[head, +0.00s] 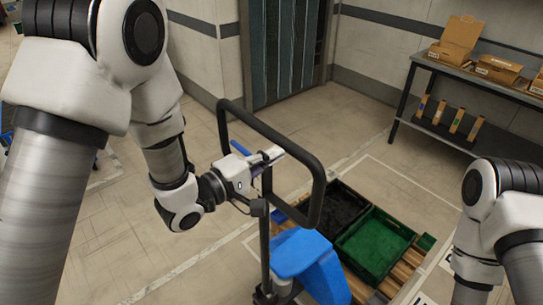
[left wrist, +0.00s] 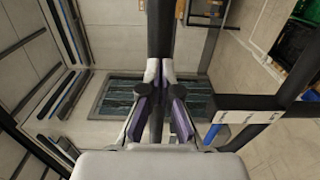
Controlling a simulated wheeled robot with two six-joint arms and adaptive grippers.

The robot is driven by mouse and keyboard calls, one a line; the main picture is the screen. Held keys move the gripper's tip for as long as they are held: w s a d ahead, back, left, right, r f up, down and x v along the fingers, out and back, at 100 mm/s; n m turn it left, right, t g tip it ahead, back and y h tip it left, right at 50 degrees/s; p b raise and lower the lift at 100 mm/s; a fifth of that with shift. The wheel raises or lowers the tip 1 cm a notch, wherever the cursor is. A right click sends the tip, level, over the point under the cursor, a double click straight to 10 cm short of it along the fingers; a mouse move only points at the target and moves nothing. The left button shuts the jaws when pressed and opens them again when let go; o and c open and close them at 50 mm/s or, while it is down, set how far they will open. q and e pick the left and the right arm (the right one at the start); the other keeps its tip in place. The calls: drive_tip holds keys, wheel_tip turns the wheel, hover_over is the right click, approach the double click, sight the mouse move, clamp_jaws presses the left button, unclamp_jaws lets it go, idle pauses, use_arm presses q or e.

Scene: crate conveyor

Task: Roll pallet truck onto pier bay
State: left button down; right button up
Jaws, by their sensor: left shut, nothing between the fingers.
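The pallet truck (head: 305,258) has a blue body and a mast topped by a black loop handle (head: 270,128). It stands in the lower middle of the head view, with wooden slats (head: 398,272) at its far side. My left gripper (head: 274,157) is at the handle loop, its fingers shut with nothing held. In the left wrist view, the fingertips (left wrist: 160,72) are close together, and a black bar (left wrist: 160,28) of the handle runs upright behind them. I cannot tell whether they touch it. My right arm shows at the right edge; its gripper is out of view.
A black crate (head: 352,190) and a green crate (head: 398,222) sit beside the truck. White lines (head: 165,282) mark the floor. A shelf table (head: 470,70) with cardboard boxes stands at the back right. A dark door (head: 285,50) is in the back wall.

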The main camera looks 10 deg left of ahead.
sight(285, 148)
use_arm(q)
drive_tip(key=shift+w+d+r+p, duration=0.3)
drive_tip(key=shift+w+d+p, duration=0.2)
drive_tip(key=shift+w+d, duration=0.2)
drive_tip(key=shift+p+x, duration=0.3)
drive_tip(key=shift+x, duration=0.85)
drive_tip(key=shift+w+d+f, duration=0.25)
drive_tip(key=shift+w+d, duration=0.05)
drive_tip(key=shift+w, duration=0.1)
